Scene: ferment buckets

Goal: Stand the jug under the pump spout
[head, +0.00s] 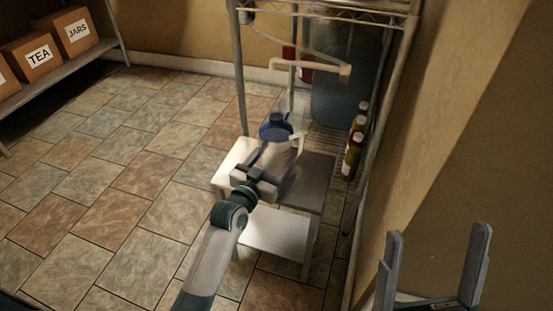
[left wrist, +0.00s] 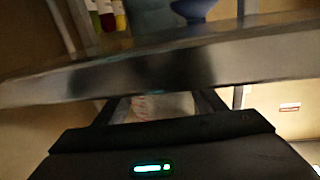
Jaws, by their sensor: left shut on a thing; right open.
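My left gripper (head: 262,178) is shut on the jug's near side. In the left wrist view a pale thing (left wrist: 165,106) shows between the fingers, and a blurred band hides most of the jug. My right gripper (head: 436,265) is open and empty at the lower right.
A wire rack (head: 240,85) stands behind, holding a large blue bucket (head: 340,100) and several small bottles (head: 352,155). Its posts flank the spout. A wall (head: 440,130) closes the right side. Boxes (head: 32,58) sit on a shelf at far left. The tiled floor at left is clear.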

